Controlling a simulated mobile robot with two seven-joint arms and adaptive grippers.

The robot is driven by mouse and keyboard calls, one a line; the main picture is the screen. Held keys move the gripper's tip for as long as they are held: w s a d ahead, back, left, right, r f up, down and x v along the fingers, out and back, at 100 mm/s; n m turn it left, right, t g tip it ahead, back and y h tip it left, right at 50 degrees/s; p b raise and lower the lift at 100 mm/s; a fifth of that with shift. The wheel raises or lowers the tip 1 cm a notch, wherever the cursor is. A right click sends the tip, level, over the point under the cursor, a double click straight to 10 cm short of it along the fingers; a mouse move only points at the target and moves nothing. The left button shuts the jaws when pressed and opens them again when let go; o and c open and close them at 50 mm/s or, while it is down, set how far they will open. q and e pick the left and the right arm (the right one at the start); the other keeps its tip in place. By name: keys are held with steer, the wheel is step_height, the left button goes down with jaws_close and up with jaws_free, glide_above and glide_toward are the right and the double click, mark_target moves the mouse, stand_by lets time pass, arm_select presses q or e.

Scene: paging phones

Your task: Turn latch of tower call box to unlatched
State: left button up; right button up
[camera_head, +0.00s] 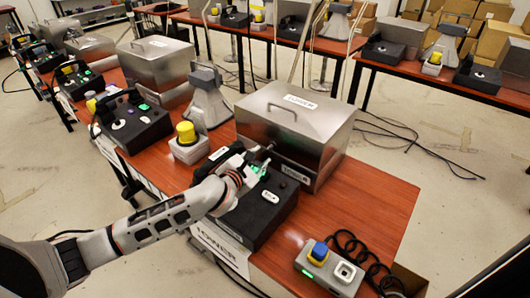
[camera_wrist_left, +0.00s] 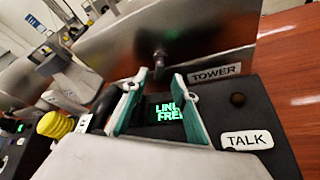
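The tower call box is a brushed-metal box (camera_head: 315,130) with a handled lid, labelled TOWER, on the red-brown table. Its metal front (camera_wrist_left: 215,35) fills the top of the left wrist view. A small dark metal latch (camera_wrist_left: 160,58) sticks out of that front, low down; which way it is turned I cannot tell. My left gripper (camera_head: 257,162) is at the box's front, above the black phone base. In the left wrist view its teal fingers (camera_wrist_left: 160,78) are apart, with the latch between and just beyond their tips, apparently untouched. My right gripper is out of view.
The black phone base (camera_head: 262,215) with a green LINE FREE display and TALK button lies under my left gripper. A yellow-topped beacon (camera_head: 188,142) and grey horn (camera_head: 208,100) stand left. A grey unit with a blue button (camera_head: 325,268) and coiled cord lies front right.

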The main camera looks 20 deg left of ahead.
mark_target(266, 151)
arm_select(q)
steer(key=shift+x, duration=2.65)
jaws_close()
